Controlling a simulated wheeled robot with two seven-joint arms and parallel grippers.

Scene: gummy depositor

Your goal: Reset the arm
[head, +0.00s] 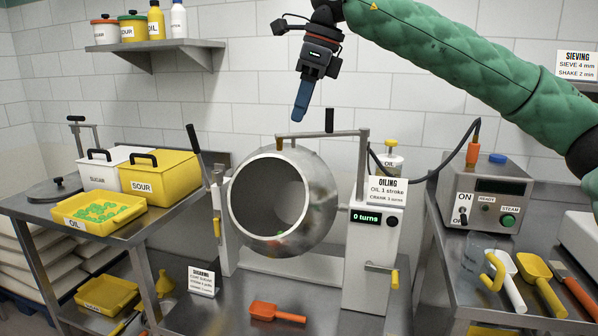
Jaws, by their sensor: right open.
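My right arm, in a green padded sleeve, comes in from the upper right of the head view. My right gripper (301,108) hangs from it with its blue fingers pointing down. It is open and holds nothing visible; seen side-on, its fingers overlap. It is above the steel drum (318,178) in the picture, apart from it. The drum's round mouth faces forward, with a little green visible inside at the bottom. My left gripper is not in view.
The drum's stand has a post with a "0 turns" display (367,217) and a yellow-handled crank (394,279). A control box (484,196) and scoops stand at right. A yellow tray (89,222) with green gummies is at left. An orange scoop (275,311) lies in front.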

